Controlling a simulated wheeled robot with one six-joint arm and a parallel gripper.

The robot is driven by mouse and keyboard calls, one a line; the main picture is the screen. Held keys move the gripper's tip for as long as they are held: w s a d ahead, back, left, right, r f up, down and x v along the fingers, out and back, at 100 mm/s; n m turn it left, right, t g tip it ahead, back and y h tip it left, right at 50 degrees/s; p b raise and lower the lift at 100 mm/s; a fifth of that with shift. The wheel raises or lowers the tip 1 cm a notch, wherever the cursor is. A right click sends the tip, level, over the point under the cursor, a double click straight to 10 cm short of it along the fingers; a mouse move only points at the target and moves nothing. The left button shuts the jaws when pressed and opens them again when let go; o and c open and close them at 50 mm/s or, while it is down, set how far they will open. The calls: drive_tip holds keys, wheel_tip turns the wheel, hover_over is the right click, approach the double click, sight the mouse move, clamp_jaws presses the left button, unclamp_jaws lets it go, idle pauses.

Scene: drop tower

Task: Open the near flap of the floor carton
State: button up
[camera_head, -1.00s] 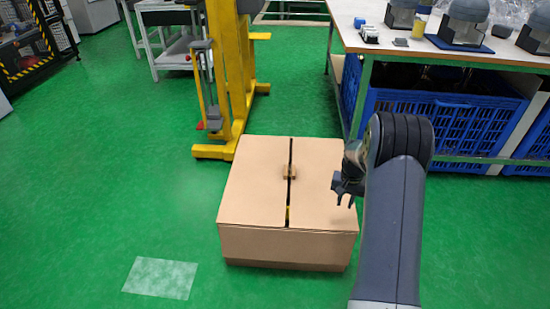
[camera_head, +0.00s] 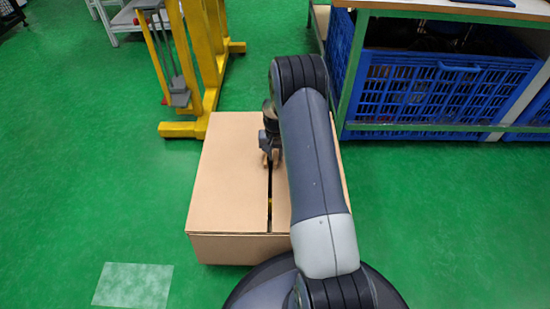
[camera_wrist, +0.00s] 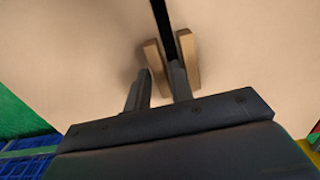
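The brown floor carton (camera_head: 228,185) stands closed, its top split by a dark slit between two flaps. In the wrist view two wooden tabs stand up on either side of the slit, a left tab (camera_wrist: 154,62) and a right tab (camera_wrist: 188,58). My gripper (camera_head: 270,152) is low over the tabs and points down. In the wrist view my gripper (camera_wrist: 158,80) is open, one finger left of the left tab and the other at the slit between the tabs. A gap shows beside the left tab. My arm hides much of the right flap in the head view.
A yellow stand (camera_head: 200,70) is behind the carton to the left. A workbench with blue crates (camera_head: 430,95) beneath is at the back right. A pale floor patch (camera_head: 133,285) lies front left. Green floor is clear to the left and right.

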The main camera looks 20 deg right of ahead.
drive_tip(key=shift+f, duration=0.35)
drive_tip(key=shift+c, duration=0.3)
clamp_jaws()
